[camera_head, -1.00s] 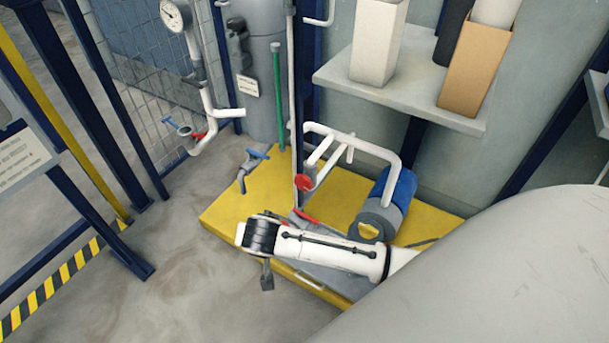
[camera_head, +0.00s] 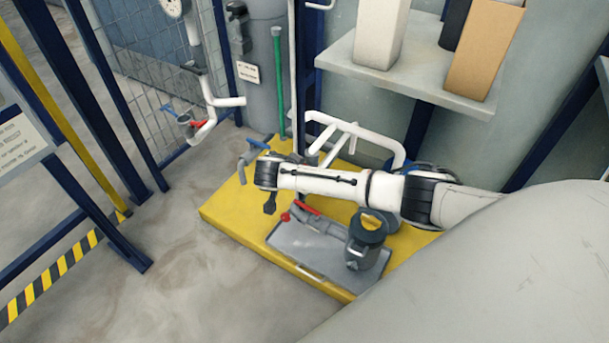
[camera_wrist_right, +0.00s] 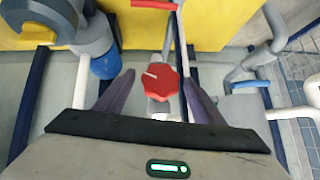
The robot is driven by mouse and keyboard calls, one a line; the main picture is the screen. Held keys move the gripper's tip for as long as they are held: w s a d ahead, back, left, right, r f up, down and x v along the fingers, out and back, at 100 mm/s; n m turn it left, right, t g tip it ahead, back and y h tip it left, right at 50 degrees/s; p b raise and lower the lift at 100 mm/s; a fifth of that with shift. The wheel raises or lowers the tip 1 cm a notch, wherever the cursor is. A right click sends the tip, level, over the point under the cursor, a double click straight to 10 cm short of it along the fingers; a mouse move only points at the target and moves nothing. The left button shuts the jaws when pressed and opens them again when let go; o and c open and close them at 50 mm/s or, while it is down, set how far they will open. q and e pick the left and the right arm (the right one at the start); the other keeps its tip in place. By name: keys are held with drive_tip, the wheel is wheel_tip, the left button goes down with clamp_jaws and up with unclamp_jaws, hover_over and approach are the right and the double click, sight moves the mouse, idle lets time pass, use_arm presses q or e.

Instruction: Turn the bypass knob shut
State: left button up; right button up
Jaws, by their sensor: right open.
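The bypass knob, a red lobed knob (camera_wrist_right: 160,81) with a white mark, shows in the right wrist view on a white pipe fitting. In the head view my right arm hides it. My right gripper (camera_wrist_right: 159,77) is open. Its two dark fingers stand left and right of the knob in the wrist picture; the knob appears in the gap, and I cannot tell how far beyond the fingertips it is. No contact is visible. In the head view the arm crosses in front of the white pipe frame (camera_head: 375,146). My left gripper is not in view.
A yellow base (camera_head: 228,208) carries a grey tray (camera_head: 300,252), a grey pump (camera_head: 365,240) and a red lever (camera_head: 305,207). A blue-handled valve (camera_head: 250,155) is close to the arm. A shelf (camera_head: 400,80) with boxes overhangs. Floor at front left is clear.

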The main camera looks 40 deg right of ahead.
drive_tip(key=shift+w+d+f, duration=0.15)
drive_tip(key=shift+d+f, duration=0.05)
drive_tip(key=shift+d, duration=0.05)
drive_tip(key=c, duration=1.1)
drive_tip(key=shift+o, duration=0.2)
drive_tip(key=shift+a, duration=0.1)
